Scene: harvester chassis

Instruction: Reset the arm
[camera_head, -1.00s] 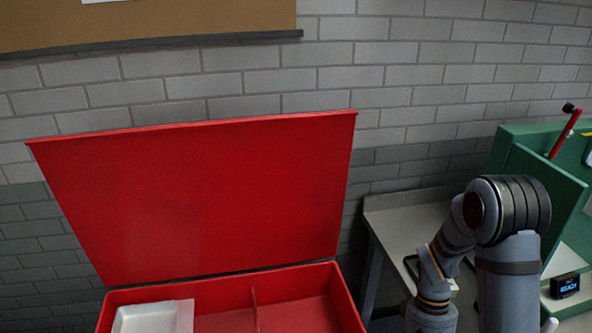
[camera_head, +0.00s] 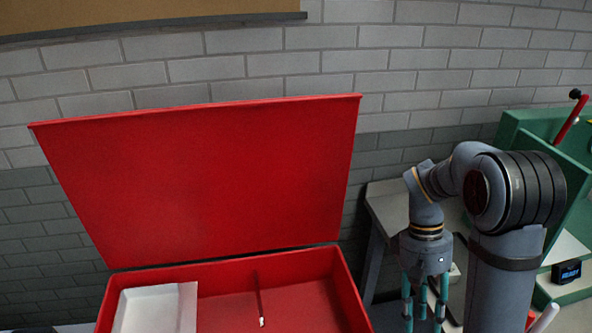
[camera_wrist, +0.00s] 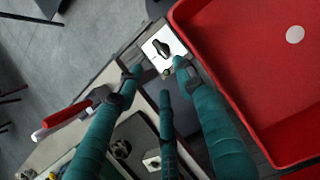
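My gripper (camera_head: 424,292) hangs at the end of my arm, to the right of the red box (camera_head: 352,290), with its teal fingers pointing down. In the wrist view, my gripper (camera_wrist: 160,78) has its fingers spread apart with nothing between them. A white square plate with a dark knob (camera_wrist: 163,47) shows beyond the fingertips, apart from them as far as I can tell.
The red box has its lid (camera_head: 205,180) raised against the brick wall. A white tray (camera_head: 150,308) lies in its left compartment. A green machine with a red lever (camera_head: 570,118) stands at the right. A red-handled tool (camera_wrist: 68,113) lies left of the fingers.

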